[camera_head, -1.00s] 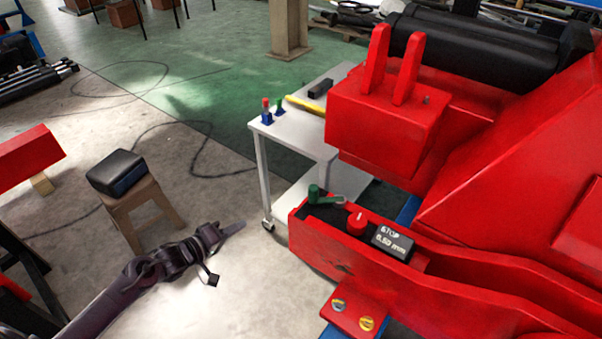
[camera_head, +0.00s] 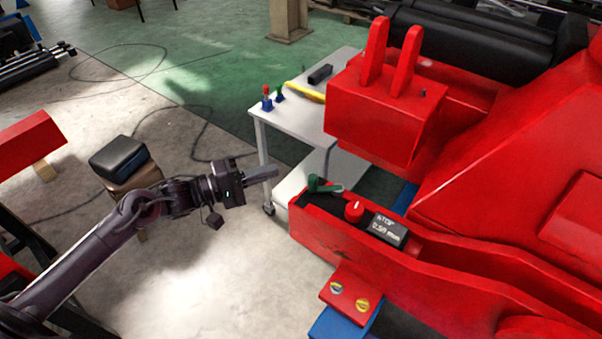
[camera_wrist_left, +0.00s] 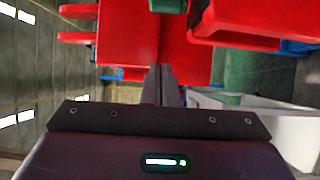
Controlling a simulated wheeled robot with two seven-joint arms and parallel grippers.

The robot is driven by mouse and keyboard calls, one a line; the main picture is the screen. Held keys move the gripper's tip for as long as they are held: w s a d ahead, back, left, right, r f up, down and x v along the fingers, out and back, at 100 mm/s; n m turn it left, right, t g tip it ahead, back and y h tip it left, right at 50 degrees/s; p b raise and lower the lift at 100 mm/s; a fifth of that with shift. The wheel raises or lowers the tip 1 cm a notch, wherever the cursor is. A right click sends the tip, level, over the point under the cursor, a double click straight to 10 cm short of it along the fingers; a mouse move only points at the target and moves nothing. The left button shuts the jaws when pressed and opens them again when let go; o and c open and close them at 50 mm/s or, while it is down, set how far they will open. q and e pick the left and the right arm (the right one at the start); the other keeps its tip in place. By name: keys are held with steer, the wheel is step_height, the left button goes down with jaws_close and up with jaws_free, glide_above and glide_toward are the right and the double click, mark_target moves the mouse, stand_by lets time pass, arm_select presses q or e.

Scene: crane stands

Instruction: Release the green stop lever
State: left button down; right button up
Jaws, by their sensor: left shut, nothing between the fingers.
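The green stop lever (camera_head: 318,184) sits on a dark panel at the left end of the red machine arm (camera_head: 340,237). Beside it are a red knob (camera_head: 354,211) and a small display (camera_head: 387,229) whose top line seems to read STOP. My left gripper (camera_head: 276,172) is shut and empty, left of the lever and apart from it. In the left wrist view my shut fingers (camera_wrist_left: 164,84) point toward red machine parts. A green piece (camera_wrist_left: 168,5) shows at the top edge there, possibly the lever. My right gripper is not in view.
A white table (camera_head: 300,123) with small tools stands behind the lever. A large red block with two upright prongs (camera_head: 385,110) is above and right of it. A stool with a dark case (camera_head: 119,158) stands left, close to my left arm. Open floor lies below the gripper.

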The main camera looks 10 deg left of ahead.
arm_select(q)
steer(key=p+x, duration=0.2)
steer(key=x, duration=0.6)
steer(key=s+p, duration=0.1)
steer(key=s, duration=0.1)
steer(key=s+d+p, duration=0.1)
steer(key=s, duration=0.1)
steer(key=shift+d, duration=0.1)
steer(key=shift+w, duration=0.1)
steer(key=shift+w, duration=0.1)
